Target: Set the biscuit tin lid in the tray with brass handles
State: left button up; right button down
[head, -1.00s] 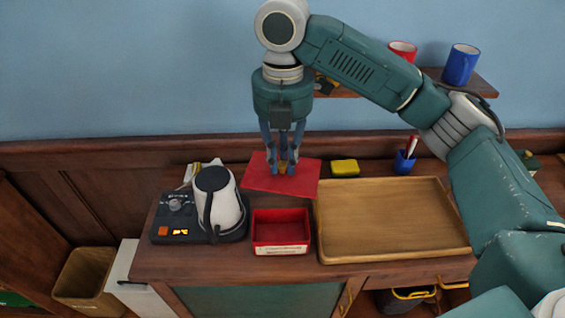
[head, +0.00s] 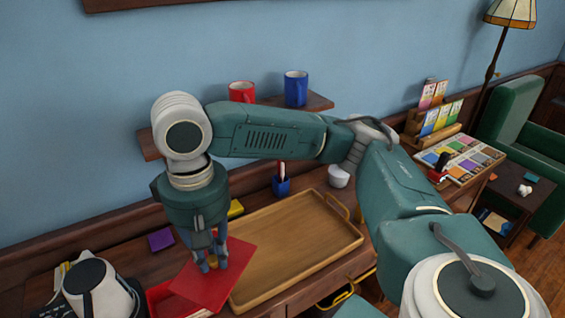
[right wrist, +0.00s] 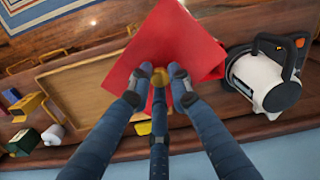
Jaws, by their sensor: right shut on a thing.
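The biscuit tin lid (head: 213,278) is a red square plate with a small brass knob, which shows between my fingers in the right wrist view (right wrist: 160,77). My right gripper (head: 213,262) is shut on the knob and holds the lid above the cabinet top. In the head view the lid overlaps the left end of the wooden tray (head: 300,246). The tray is empty where it shows, with a brass handle (head: 337,205) at its far end. My left gripper is not in view.
A red tin (head: 160,294) is partly hidden behind the lid, beside a white kettle (head: 98,290). Mugs stand on a shelf (head: 316,102) above.

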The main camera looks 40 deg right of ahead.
aim_at(310, 228)
jog(key=i+l+z, duration=0.1)
jog(key=z, duration=0.25)
jog(key=i+l+z, duration=0.2)
jog(key=z, duration=0.2)
jog(key=i+l+z, duration=0.15)
jog(key=z, duration=0.2)
jog(key=i, duration=0.1)
